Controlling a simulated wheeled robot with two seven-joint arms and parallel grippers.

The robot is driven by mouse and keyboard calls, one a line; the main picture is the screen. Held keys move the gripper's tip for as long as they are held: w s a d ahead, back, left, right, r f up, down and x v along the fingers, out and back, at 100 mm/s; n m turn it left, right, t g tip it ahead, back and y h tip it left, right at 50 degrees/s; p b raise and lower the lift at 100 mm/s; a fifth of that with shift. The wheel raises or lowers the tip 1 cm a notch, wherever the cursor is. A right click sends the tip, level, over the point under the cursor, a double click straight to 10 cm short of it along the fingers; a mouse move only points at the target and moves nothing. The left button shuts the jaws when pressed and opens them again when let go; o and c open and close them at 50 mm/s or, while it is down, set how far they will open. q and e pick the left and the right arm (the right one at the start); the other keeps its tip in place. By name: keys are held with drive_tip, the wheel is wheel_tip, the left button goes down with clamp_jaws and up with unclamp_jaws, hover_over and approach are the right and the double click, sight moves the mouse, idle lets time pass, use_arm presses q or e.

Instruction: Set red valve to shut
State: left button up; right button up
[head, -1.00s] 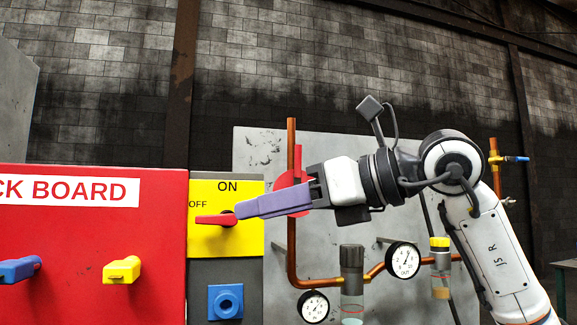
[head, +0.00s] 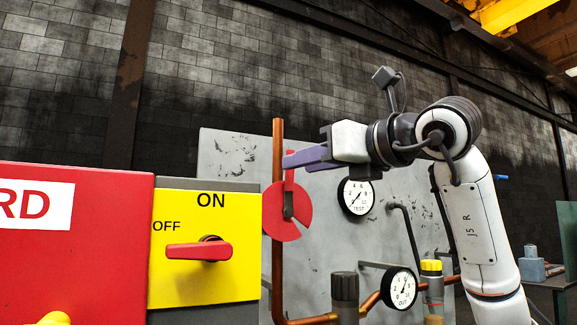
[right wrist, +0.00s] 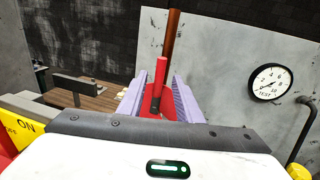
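My right gripper (head: 285,160) is at the lever's upper part in the head view. In the right wrist view, the red lever (right wrist: 160,79) stands between the two purple fingers (right wrist: 158,95), with gaps visible on both sides. The right gripper is open around the lever. The fingers hide part of the lever in the head view. My left gripper is not in view.
A yellow ON/OFF switch box (head: 230,276) with a red handle (head: 199,251) toward OFF stands left of the valve. The red board (head: 100,250) is farther left. Gauges (head: 356,196), a dark-capped fitting (head: 345,288) and copper pipes lie to the right and below.

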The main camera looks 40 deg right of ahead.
sight(290, 195)
drive_tip(key=w, duration=0.5)
drive_tip(key=shift+d, duration=0.2)
clamp_jaws()
